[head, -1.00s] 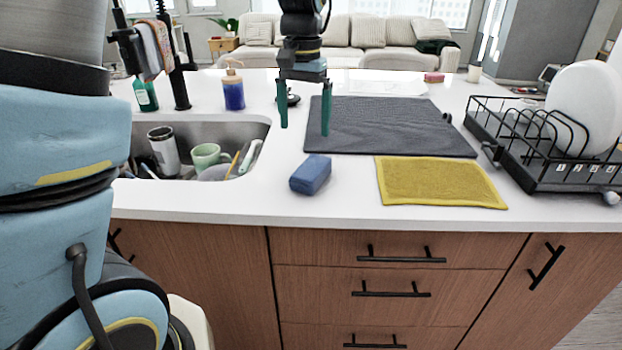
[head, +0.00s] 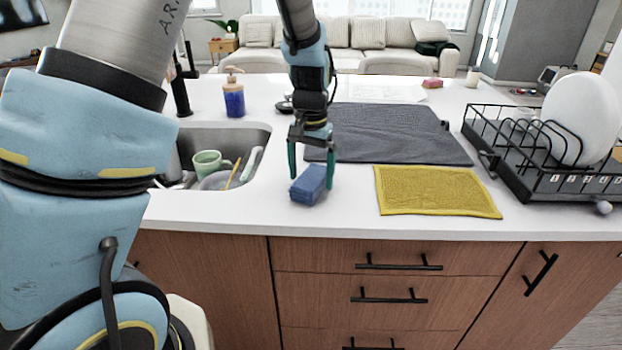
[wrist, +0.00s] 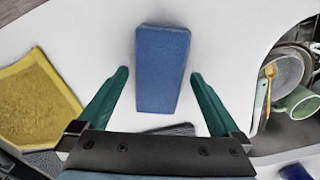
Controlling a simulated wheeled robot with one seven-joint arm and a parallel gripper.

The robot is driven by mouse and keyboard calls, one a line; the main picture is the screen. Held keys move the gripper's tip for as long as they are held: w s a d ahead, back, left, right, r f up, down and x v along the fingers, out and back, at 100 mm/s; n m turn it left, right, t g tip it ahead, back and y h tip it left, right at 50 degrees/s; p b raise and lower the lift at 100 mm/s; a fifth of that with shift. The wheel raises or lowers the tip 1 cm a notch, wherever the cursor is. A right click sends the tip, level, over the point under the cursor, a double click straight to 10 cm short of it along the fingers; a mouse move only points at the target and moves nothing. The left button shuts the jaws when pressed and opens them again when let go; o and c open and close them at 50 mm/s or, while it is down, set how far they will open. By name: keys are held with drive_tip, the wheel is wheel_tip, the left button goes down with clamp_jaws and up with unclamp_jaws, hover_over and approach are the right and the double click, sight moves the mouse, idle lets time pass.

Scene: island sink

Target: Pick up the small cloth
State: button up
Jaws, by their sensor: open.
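The small yellow cloth (head: 436,191) lies flat on the white counter near its front edge. It also shows at the left of the wrist view (wrist: 38,98). My gripper (head: 311,180) points down, open and empty, to the left of the cloth. A blue sponge-like block (head: 309,186) is below it. In the wrist view, the block (wrist: 161,68) appears between the open fingertips (wrist: 160,76) with gaps on both sides. I cannot tell whether the tips are level with the block.
A larger dark grey mat (head: 400,133) lies behind the yellow cloth. A black dish rack (head: 535,180) with a white plate (head: 580,118) stands at right. The sink (head: 250,137) at left holds a green mug (head: 208,164). A blue soap bottle (head: 234,98) stands behind it.

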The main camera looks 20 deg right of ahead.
sight(311, 176)
drive_tip(key=shift+f, duration=0.2)
drive_tip(key=c, duration=1.4)
wheel_tip(311, 176, up, 10)
drive_tip(key=shift+r+b, duration=0.1)
drive_tip(key=shift+b, duration=1.1)
